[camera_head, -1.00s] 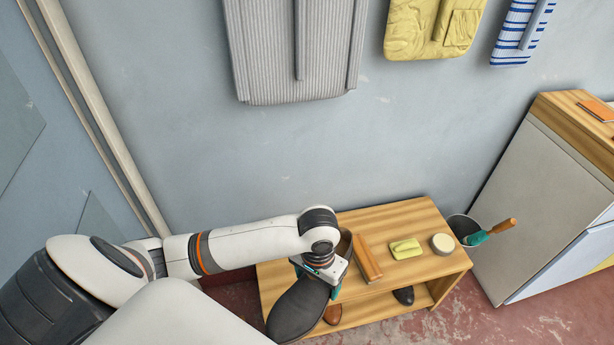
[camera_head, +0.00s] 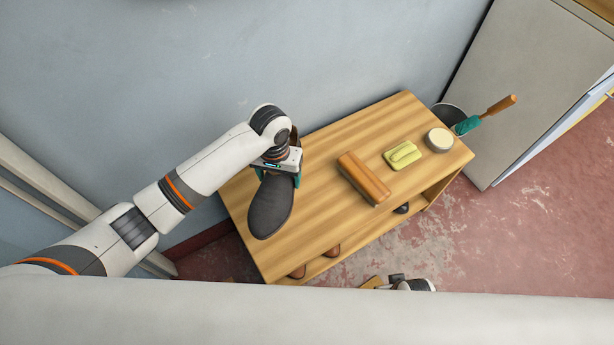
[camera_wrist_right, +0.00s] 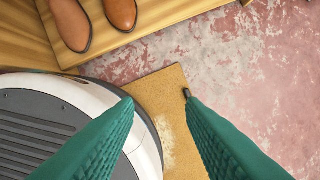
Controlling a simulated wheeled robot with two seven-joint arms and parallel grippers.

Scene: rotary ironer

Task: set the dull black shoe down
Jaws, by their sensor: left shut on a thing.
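The dull black shoe (camera_head: 268,208) is in my left gripper (camera_head: 281,172), in the head view. The gripper is shut on its heel end, and the toe points toward the front of the picture. The shoe is over the left part of the wooden bench (camera_head: 320,215); I cannot tell whether its sole touches the top. My right gripper (camera_wrist_right: 158,97) is open and empty in the right wrist view, its teal fingers apart above the floor. Part of it shows at the bottom of the head view.
A brown block (camera_head: 363,177), a yellow sponge-like thing (camera_head: 402,154) and a round tin (camera_head: 439,139) stand on the bench. Brown shoes (camera_wrist_right: 70,22) sit on its lower shelf. A tan mat (camera_wrist_right: 172,120) lies on the floor.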

